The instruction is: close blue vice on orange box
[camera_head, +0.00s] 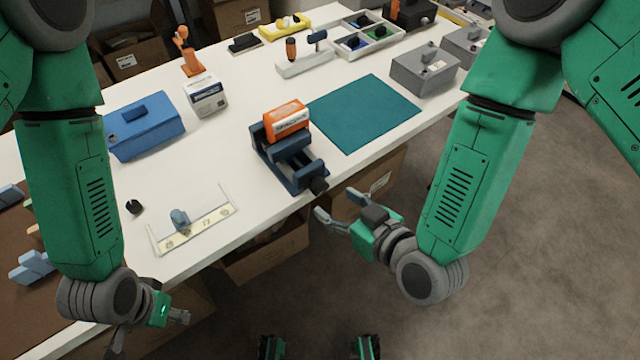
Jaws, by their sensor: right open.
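The dark blue vice (307,176) stands on the white table near its front edge, with its screw end (319,185) toward me. The orange box (287,119) sits in the vice between its jaws at the far end. I cannot tell whether the jaws touch the box. My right gripper (338,203) is open and empty, just off the table's front edge, to the right of and nearer than the screw end. My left gripper (150,334) hangs low at the front left, away from the vice. Its fingers are partly hidden, so its opening is unclear.
A teal mat (365,112) lies right of the vice. A blue case (146,126) and a white box (205,96) stand to the left. A pale tray (197,226) lies near the front edge. Cardboard cartons (262,252) are under the table. Grey boxes (424,72) stand at the right.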

